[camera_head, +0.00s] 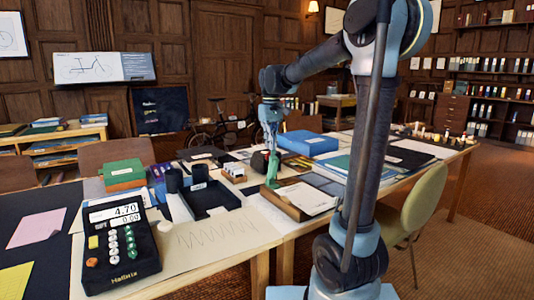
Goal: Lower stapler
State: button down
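A green stapler (272,170) hangs upright, long side vertical, below my gripper (271,150) near the middle of the picture. My gripper points down and appears shut on the stapler's upper end; the fingers are small and hard to make out. The stapler's lower end is over the left part of a wooden tray (291,210) holding white paper. I cannot tell whether it touches the tray.
A black desk calculator (118,245) stands at the front left. A black tray (211,198) and a green box (124,172) are left of the stapler. A blue box (307,142) lies behind it. My arm crosses the right middle. A green chair (424,205) stands at the right.

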jog(key=shift+w+d+r, duration=0.1)
jog(key=shift+w+r, duration=0.15)
jog(key=shift+w, duration=0.45)
jog(key=shift+s+d+r, duration=0.1)
jog(key=shift+s+r, duration=0.15)
jog(key=shift+r, duration=0.4)
jog(key=shift+s+r, duration=0.3)
jog(key=shift+r, duration=0.35)
jog(key=shift+s+d+r, duration=0.1)
jog(key=shift+s+r, duration=0.15)
jog(key=shift+r, duration=0.4)
jog(key=shift+a, duration=0.1)
